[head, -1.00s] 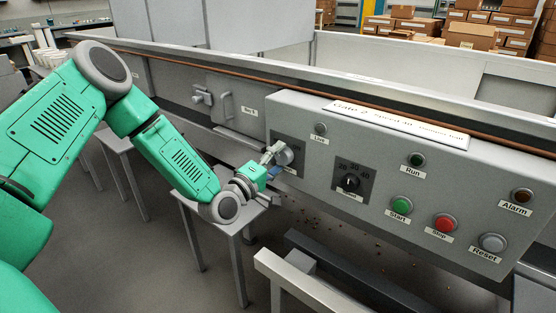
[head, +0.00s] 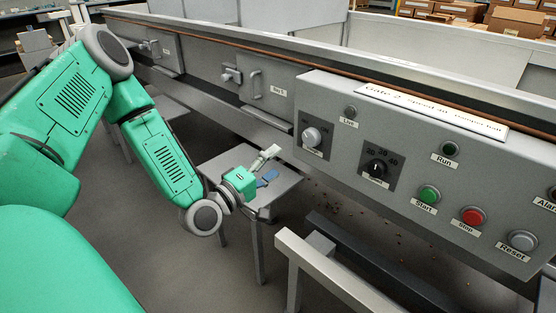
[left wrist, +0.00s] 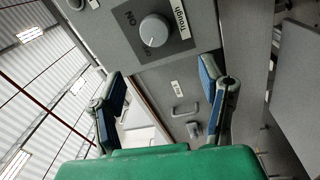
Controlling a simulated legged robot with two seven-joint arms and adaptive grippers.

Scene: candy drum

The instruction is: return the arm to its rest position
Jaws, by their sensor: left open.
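My left arm (head: 172,160) comes in from the left of the head view, bent at the elbow and reaching toward the control panel. My left gripper (head: 270,166) is open and empty, with a pale finger and a blue-padded finger spread apart. It hangs in front of the panel's left end, lower left of the round grey knob (head: 311,137) and apart from it. In the left wrist view the open fingers (left wrist: 160,88) hold nothing, and the knob (left wrist: 154,30), labelled Trough with ON and OFF marks, stands beyond them. My right gripper is not in view.
The panel (head: 335,95) carries a speed dial (head: 376,168), a green Start button (head: 429,194), a red Stop button (head: 473,215) and a grey Reset button (head: 523,240). A grey stool-like table (head: 225,165) stands below the gripper. A metal rail (head: 345,275) runs in front.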

